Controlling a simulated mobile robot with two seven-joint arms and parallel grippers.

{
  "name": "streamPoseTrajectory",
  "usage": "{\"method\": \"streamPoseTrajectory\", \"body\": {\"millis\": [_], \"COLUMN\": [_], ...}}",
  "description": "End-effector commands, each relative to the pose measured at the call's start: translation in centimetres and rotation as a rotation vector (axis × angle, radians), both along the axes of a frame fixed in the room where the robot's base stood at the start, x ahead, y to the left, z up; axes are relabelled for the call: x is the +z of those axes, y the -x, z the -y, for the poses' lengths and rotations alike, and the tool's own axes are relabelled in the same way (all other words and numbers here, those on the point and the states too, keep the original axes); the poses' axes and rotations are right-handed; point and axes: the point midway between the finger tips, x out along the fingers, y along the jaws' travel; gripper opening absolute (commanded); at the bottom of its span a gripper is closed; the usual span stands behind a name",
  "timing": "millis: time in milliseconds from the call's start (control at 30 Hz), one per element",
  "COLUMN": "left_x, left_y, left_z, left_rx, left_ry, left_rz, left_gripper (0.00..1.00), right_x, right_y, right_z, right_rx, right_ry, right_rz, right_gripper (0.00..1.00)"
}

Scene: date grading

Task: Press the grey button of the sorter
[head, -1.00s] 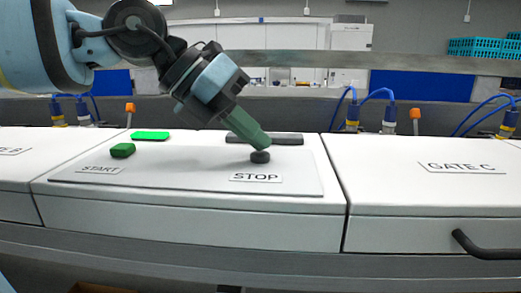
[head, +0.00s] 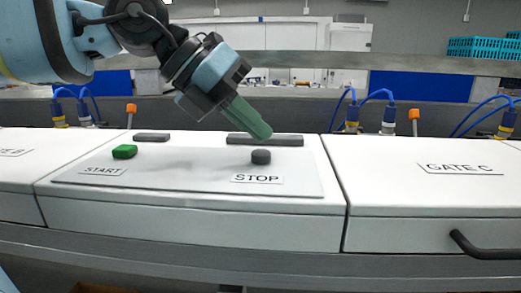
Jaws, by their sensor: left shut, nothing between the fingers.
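The grey button (head: 261,157) is a dark round knob on the light panel (head: 200,178), just above the STOP label (head: 256,179). My left gripper (head: 262,133) is shut and empty. Its green fingers point down to the right, and their tips are a little above the grey button, apart from it. A green button (head: 124,151) stands on the left of the panel above the START label (head: 102,171). Behind the buttons are two dark bars, a short left one (head: 152,137) and a long right one (head: 282,141). My right gripper is not in view.
To the right is the white GATE C cover (head: 430,190) with a black handle (head: 485,247). Behind the panel stand blue hoses with connectors (head: 352,115) and orange-topped posts (head: 131,109). The panel's front half is clear.

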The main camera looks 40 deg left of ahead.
Motion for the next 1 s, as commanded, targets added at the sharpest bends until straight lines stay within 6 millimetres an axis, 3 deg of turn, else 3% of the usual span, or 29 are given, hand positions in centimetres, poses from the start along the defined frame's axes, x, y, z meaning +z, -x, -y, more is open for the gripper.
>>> {"method": "streamPoseTrajectory", "body": {"millis": [167, 700, 1000], "left_x": [0.4, 4.8, 5.0], "left_y": [0.0, 0.0, 0.0], "left_z": [0.0, 0.0, 0.0], "left_rx": [0.000, 0.001, 0.001], "left_ry": [0.000, 0.000, 0.000], "left_rz": [0.002, 0.003, 0.001], "left_gripper": [0.00, 0.00, 0.00], "right_x": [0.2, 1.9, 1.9], "right_y": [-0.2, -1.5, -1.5], "right_z": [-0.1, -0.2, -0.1], "right_rx": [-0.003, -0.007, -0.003], "right_ry": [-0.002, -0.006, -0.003], "right_rz": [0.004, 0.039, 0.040], "right_gripper": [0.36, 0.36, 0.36]}}
